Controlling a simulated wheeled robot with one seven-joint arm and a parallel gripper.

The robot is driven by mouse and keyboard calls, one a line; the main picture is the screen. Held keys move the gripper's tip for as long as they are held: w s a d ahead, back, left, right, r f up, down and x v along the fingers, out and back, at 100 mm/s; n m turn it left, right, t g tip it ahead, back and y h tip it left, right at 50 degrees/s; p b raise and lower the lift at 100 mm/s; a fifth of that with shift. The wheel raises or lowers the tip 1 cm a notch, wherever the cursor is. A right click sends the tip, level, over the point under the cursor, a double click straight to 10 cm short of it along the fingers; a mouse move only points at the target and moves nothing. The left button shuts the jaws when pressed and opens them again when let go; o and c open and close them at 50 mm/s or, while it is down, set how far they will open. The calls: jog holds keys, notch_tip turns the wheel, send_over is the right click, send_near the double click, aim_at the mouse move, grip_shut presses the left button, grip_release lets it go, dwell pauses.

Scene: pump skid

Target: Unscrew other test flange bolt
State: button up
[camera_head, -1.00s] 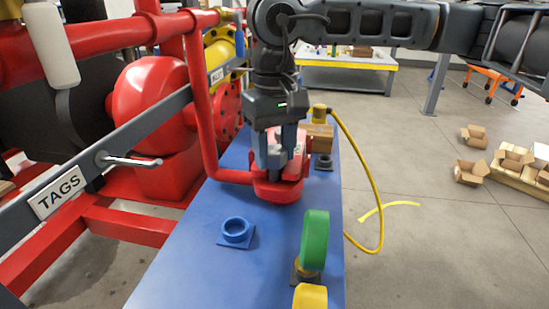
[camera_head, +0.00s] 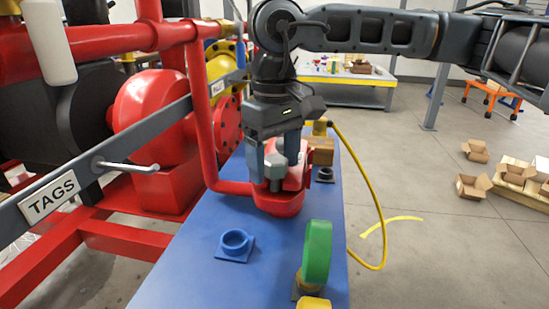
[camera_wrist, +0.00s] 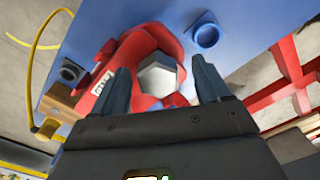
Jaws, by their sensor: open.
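A grey hex bolt (camera_wrist: 158,76) stands on the red test flange (camera_wrist: 143,44) in the wrist view. My gripper (camera_wrist: 160,85) is open, with one finger on each side of the bolt head; I cannot tell whether either finger touches it. In the head view my gripper (camera_head: 274,165) points down over the red flange (camera_head: 280,203), and the bolt (camera_head: 275,165) shows between the fingers. A label on the flange is partly hidden by a finger in the wrist view.
A blue ring holder (camera_head: 235,242) sits on the blue table (camera_head: 200,275), left of a green wheel (camera_head: 317,252). A yellow hose (camera_head: 372,210) hangs along the table's right edge. A red pipe (camera_head: 206,120) rises close left of my gripper.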

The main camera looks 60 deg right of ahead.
jog(key=shift+r, duration=0.1)
notch_tip(320, 180, up, 8)
jog(key=shift+f, duration=0.15)
dwell(1.0)
